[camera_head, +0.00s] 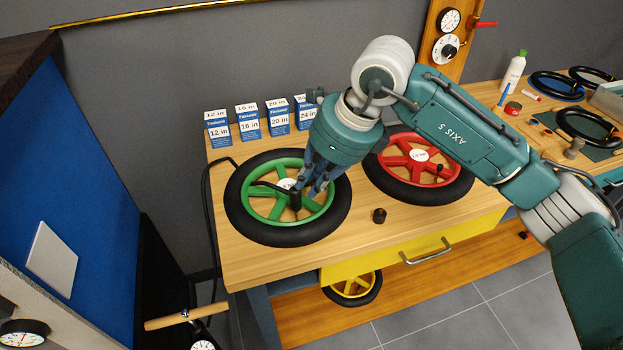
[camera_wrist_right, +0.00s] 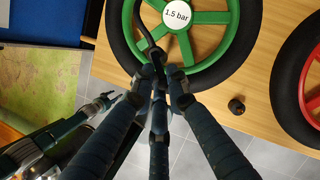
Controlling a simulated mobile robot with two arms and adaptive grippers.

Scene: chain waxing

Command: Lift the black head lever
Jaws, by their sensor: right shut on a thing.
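The green wheel (camera_head: 262,208) with a black tyre lies flat on the wooden bench. The black pump head (camera_head: 295,201), on a black hose, is at the wheel's inner rim. My right gripper (camera_head: 314,186) reaches down over the wheel's right side. In the wrist view my right gripper's fingers (camera_wrist_right: 160,82) are closed together around the end of the black head (camera_wrist_right: 157,62). They largely hide the lever, so its angle cannot be told. My left gripper (camera_wrist_right: 104,101) shows small at the left of the wrist view; its finger opening is unclear.
A red wheel (camera_head: 419,167) lies to the right, with a small black cap (camera_head: 379,216) in front. A pump with a wooden handle (camera_head: 185,317) stands beside the bench. The bench front near the drawer is mostly clear.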

